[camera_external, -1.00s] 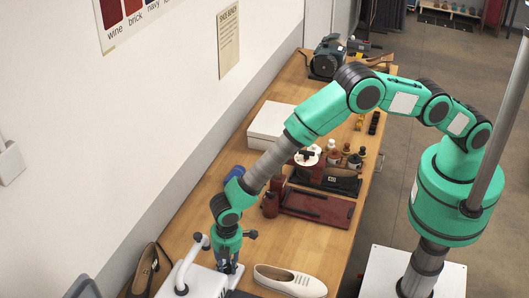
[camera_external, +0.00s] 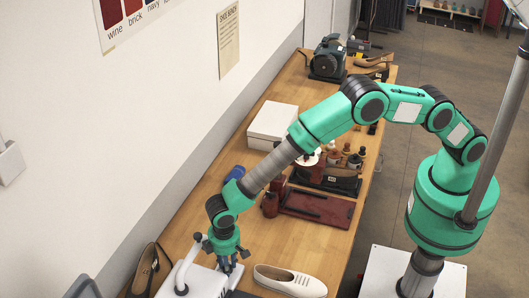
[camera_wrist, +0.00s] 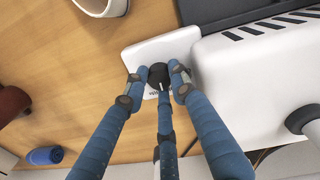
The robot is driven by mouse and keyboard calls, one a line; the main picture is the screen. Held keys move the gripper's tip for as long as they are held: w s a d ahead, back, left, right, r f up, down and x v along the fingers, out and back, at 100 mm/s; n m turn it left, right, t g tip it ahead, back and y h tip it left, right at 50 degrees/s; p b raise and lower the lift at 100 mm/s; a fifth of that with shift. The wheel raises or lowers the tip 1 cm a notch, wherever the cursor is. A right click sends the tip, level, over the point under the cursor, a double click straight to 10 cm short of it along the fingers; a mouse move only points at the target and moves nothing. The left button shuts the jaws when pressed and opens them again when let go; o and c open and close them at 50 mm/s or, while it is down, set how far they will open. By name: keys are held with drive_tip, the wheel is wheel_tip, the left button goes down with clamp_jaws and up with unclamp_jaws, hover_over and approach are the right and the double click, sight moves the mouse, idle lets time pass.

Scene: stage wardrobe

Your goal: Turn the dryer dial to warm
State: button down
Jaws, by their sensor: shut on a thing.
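The dryer is a white box-shaped unit (camera_external: 206,284) at the near end of the bench, with a curved white pipe on top. In the wrist view its white body (camera_wrist: 262,75) fills the right side, with dark vent slots. The black dial (camera_wrist: 158,73) sits on a white ledge at its side, with a pale pointer mark. My gripper (camera_wrist: 157,80) has three blue fingers shut around the dial. In the external view my gripper (camera_external: 228,269) points down beside the dryer and hides the dial. The setting words are too small and covered to read.
A cream shoe (camera_external: 290,281) lies just right of my gripper, and a black shoe (camera_external: 148,268) stands left of the dryer. A blue roll (camera_external: 235,173), a white box (camera_external: 271,124) and a dark red tray (camera_external: 316,207) are farther back.

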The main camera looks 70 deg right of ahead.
drive_tip(key=shift+f+m+b, duration=0.1)
drive_tip(key=shift+m+b, duration=0.2)
drive_tip(key=shift+m, duration=1.1)
drive_tip(key=shift+s, duration=0.1)
drive_tip(key=c, duration=1.7)
unclamp_jaws()
drive_tip(key=shift+a+r, duration=0.1)
drive_tip(key=shift+r, duration=0.85)
drive_tip(key=r, duration=1)
drive_tip(key=shift+a+r, duration=0.1)
drive_tip(key=shift+a, duration=0.15)
